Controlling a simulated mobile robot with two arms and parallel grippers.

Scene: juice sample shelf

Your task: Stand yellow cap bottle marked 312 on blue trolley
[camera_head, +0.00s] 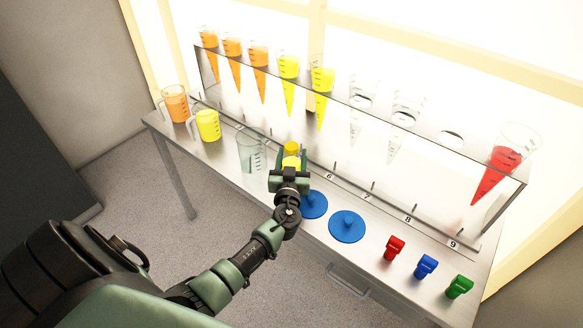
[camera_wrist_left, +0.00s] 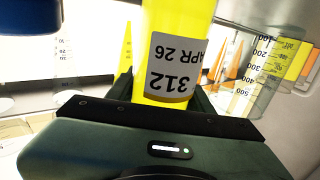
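The yellow cap bottle marked 312 (camera_head: 292,149) is upright at the bench's front, below the rack. In the left wrist view the bottle (camera_wrist_left: 180,50) is yellow, with a white label reading 312 and APR 26 upside down. My left gripper (camera_head: 290,174) reaches it from the front. Its fingers lie along both sides of the bottle and appear shut on it. Whether the bottle's base touches the bench cannot be told, because my gripper hides it. My right gripper and the blue trolley are not in view.
A clear rack (camera_head: 452,142) holds orange, yellow and red cones. Orange (camera_head: 175,104), yellow (camera_head: 208,125) and empty (camera_head: 250,154) jugs stand left of the bottle. Blue discs (camera_head: 347,227) and red (camera_head: 393,248), blue (camera_head: 426,266) and green (camera_head: 459,286) small items lie right.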

